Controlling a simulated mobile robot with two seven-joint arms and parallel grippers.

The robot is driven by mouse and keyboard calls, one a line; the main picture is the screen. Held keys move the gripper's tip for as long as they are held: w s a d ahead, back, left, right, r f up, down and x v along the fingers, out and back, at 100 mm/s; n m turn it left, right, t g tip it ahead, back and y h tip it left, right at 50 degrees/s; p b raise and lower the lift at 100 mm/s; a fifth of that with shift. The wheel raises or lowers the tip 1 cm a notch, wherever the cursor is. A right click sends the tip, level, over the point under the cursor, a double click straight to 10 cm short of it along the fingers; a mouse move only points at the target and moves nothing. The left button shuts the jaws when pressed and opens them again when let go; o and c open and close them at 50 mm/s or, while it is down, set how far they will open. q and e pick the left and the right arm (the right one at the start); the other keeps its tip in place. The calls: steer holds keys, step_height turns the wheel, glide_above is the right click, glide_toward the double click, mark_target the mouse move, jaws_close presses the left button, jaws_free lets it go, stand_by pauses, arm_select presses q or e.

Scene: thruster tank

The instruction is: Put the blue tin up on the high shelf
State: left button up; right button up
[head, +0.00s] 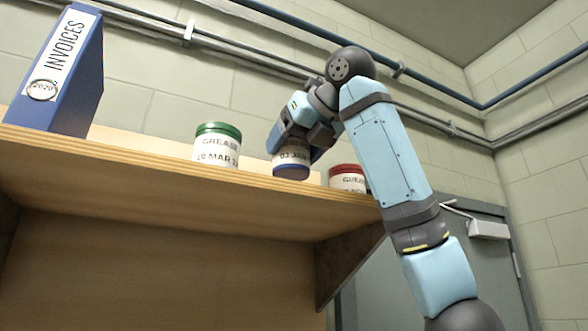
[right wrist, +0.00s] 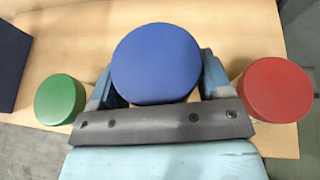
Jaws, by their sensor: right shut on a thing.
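The blue tin (head: 291,158) is white with a blue band and lettering. My right gripper (head: 294,142) is shut on it, one finger on each side. In the head view the tin is roughly upright at the front edge of the high shelf (head: 130,160), and its blue underside shows. In the right wrist view its round blue lid (right wrist: 157,63) lies between the fingers, with the shelf board (right wrist: 70,30) behind. I cannot tell whether the tin touches the shelf. My left gripper is not in view.
A green-lidded grease tin (head: 217,146) stands on the shelf left of the blue tin, and a red-lidded tin (head: 347,178) stands to its right. A blue invoices binder (head: 62,75) stands at the far left. Pipes (head: 250,62) run along the wall behind.

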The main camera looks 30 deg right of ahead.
mark_target(302, 158)
steer(key=shift+w+f, duration=0.1)
steer(key=shift+f, duration=0.3)
steer(key=f, duration=0.3)
steer(key=shift+s+a, duration=0.1)
steer(key=shift+s, duration=0.1)
steer(key=shift+f, duration=0.2)
steer(key=shift+w, duration=0.1)
steer(key=shift+f, duration=0.2)
steer(key=o, duration=1)
steer(key=shift+r, duration=0.15)
steer(key=shift+s+r, duration=0.1)
steer(key=shift+s, duration=0.2)
arm_select(q)
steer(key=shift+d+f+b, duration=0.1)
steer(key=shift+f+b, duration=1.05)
steer(key=shift+b, duration=0.3)
arm_select(e)
steer(key=shift+v, duration=5.8)
